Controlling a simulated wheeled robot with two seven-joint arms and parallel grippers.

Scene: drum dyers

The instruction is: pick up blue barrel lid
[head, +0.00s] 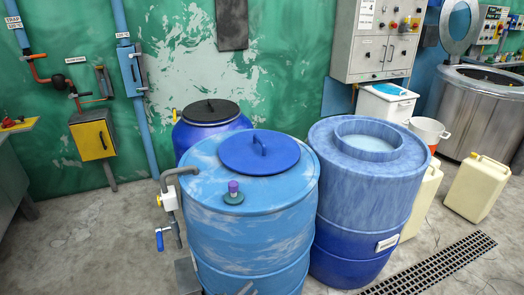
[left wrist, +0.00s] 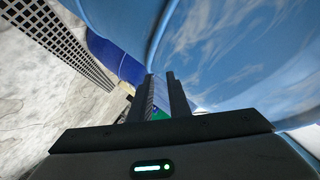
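The blue barrel lid (head: 275,160) is a round dark-blue disc with a small upright handle. It lies flat on top of the light-blue barrel (head: 255,240) in the middle of the head view. My left gripper (left wrist: 163,82) shows in the left wrist view, its two dark fingers apart with a narrow gap and nothing seen held between them. A large blue curved surface (left wrist: 235,50) lies beyond the fingers; I cannot tell which barrel it is.
A blue barrel (head: 365,200) with an open round top stands close on the right. A darker barrel with a black lid (head: 210,109) stands behind. A pipe with a valve (head: 168,200) is at the left. A floor grate (head: 435,265) and cream canisters (head: 478,190) lie right.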

